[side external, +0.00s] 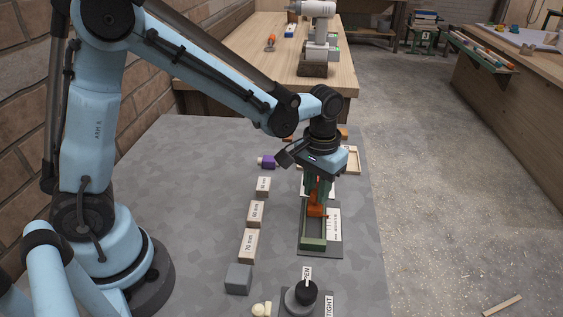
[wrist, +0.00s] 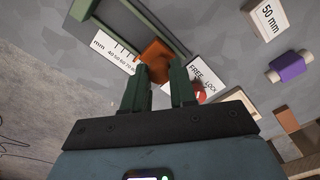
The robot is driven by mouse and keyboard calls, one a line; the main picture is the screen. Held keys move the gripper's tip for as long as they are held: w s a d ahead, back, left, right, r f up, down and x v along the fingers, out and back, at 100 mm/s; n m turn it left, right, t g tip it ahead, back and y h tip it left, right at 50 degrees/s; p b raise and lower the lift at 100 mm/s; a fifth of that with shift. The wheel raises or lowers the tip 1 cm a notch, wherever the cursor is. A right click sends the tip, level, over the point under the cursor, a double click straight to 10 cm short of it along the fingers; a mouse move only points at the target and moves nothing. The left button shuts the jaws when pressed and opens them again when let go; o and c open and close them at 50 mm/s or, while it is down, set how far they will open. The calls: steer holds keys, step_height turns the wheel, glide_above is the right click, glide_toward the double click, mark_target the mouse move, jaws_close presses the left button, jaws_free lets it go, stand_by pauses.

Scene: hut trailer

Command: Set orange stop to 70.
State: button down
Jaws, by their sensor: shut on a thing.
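The orange stop (side external: 316,209) stands in the green channel (side external: 313,243) of the length fixture; it also shows in the wrist view (wrist: 156,50). My gripper (side external: 318,190) points down from above with its green fingers (wrist: 160,74) on either side of the stop, shut on it. A white scale (wrist: 115,50) marked in mm, with 40 to 80 partly readable, runs beside the channel. The stop's exact reading is hidden. A FREE/LOCK label (wrist: 205,76) with a red-orange part (wrist: 199,92) lies beside the right finger, which partly covers it.
Wooden blocks marked 50 mm (wrist: 266,17), 60 mm (side external: 256,213) and 70 mm (side external: 248,245) stand left of the fixture. A grey cube (side external: 238,279), a purple spool (side external: 267,161) and a black knob (side external: 306,291) with a TIGHT label are nearby. The table's left middle is clear.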

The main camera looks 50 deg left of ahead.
mark_target(316, 191)
steer(key=c, duration=0.9)
jaws_free()
step_height(316, 191, up, 12)
steer(key=shift+r, duration=0.1)
steer(key=s+a+f+m+t, duration=0.1)
steer(key=s+a+f+t, duration=0.1)
steer(key=s+a+t, duration=0.4)
steer(key=shift+s+a+f+m+t, duration=0.25)
steer(key=shift+s+a+m+t, duration=0.25)
steer(key=shift+s, duration=1.35)
